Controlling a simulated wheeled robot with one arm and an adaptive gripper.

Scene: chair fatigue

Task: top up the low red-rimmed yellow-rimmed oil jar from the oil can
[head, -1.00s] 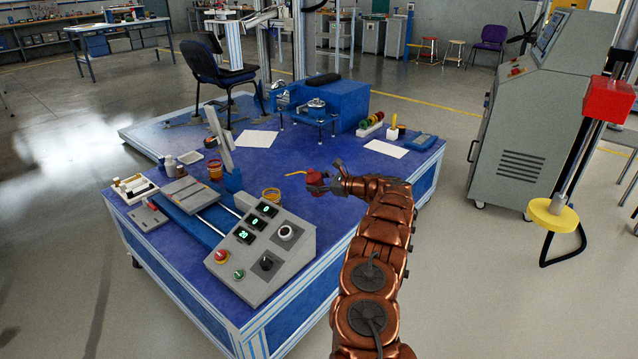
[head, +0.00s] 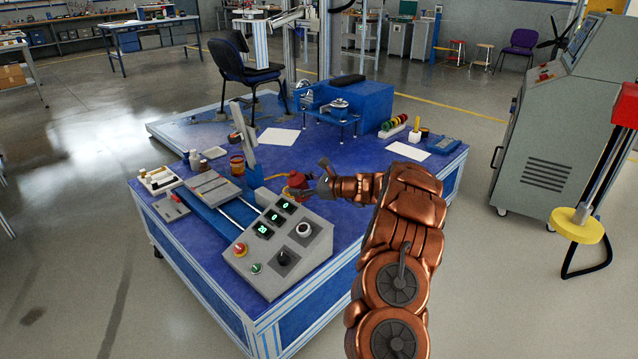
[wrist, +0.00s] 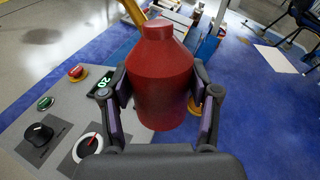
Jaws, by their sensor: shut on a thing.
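The red oil can (head: 297,181) with a thin yellow spout is in my gripper (head: 313,187), above the blue table behind the control box. In the wrist view the red can (wrist: 160,75) looks nearly upright between both fingers, with its yellow spout (wrist: 131,10) at the top left. An amber jar (head: 237,165) with a reddish rim stands left of the can, beside the upright grey plate. A second, yellow-rimmed jar is mostly hidden by the can and gripper. A bit of yellow (wrist: 194,106) shows right of the can in the wrist view. No oil levels can be read.
The grey control box (head: 278,245) with green displays and knobs stands close in front of the can. The upright grey plate (head: 243,132) rises to its left. Small bottles (head: 193,159) stand farther left. White sheets (head: 409,151) and bare blue table lie behind.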

